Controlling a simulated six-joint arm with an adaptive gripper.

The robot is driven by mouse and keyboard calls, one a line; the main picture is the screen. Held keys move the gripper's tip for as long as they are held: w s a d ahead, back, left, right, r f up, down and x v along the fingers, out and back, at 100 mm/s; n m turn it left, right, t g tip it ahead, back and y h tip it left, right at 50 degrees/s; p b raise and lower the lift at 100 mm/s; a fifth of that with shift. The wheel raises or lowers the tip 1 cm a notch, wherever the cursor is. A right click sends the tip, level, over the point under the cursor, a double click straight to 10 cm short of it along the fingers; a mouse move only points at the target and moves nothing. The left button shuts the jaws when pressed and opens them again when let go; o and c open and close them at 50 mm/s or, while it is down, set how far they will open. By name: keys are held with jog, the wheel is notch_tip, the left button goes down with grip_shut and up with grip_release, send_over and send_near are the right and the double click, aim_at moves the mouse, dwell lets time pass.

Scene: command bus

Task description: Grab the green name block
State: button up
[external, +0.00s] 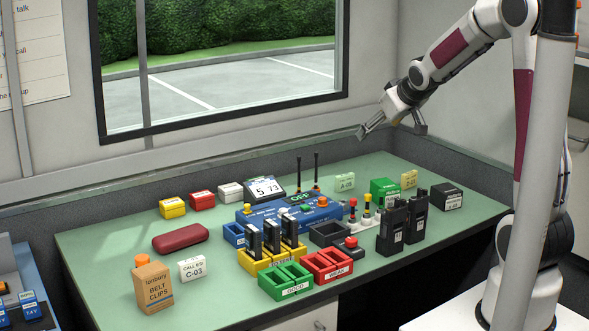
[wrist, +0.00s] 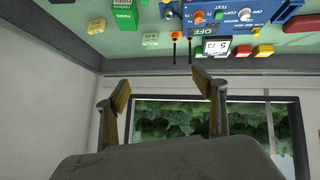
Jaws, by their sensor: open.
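A small pale green block (external: 345,181) with a label reading about A-05 stands near the back of the table, right of the blue radio unit. It also shows at the top of the wrist view as a pale green block (wrist: 150,39). A darker green box (external: 384,188) with a white label stands to its right, and it shows in the wrist view (wrist: 124,17). My gripper (external: 392,129) is open and empty, above the back edge of the table and apart from both green things. Its fingers (wrist: 162,82) are spread in the wrist view.
A yellow block (external: 409,179) and black box (external: 447,197) stand right of the green box. Black handsets (external: 417,214), a white rack with coloured knobs (external: 366,220) and the blue unit (external: 288,214) with two antennas crowd nearby. The window wall is behind the table.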

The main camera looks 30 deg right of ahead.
jog(key=w+d+f+t, duration=0.2)
jog(key=w+d+f, duration=0.3)
jog(key=w+f, duration=0.5)
jog(key=n+t+y, duration=0.1)
jog(key=n, duration=0.1)
send_near(346, 179)
jog(key=shift+w+d+f, duration=0.25)
jog(key=shift+w+d, duration=0.05)
jog(key=shift+w, duration=0.35)
jog(key=shift+x, duration=1.3)
jog(key=shift+w, duration=0.1)
jog(key=shift+a+x, duration=0.15)
jog(key=shift+x, duration=0.6)
jog(key=shift+a+x, duration=0.1)
jog(key=shift+x, duration=1.7)
jog(key=shift+f, duration=0.1)
jog(key=shift+c, duration=0.3)
jog(key=c, duration=1.1)
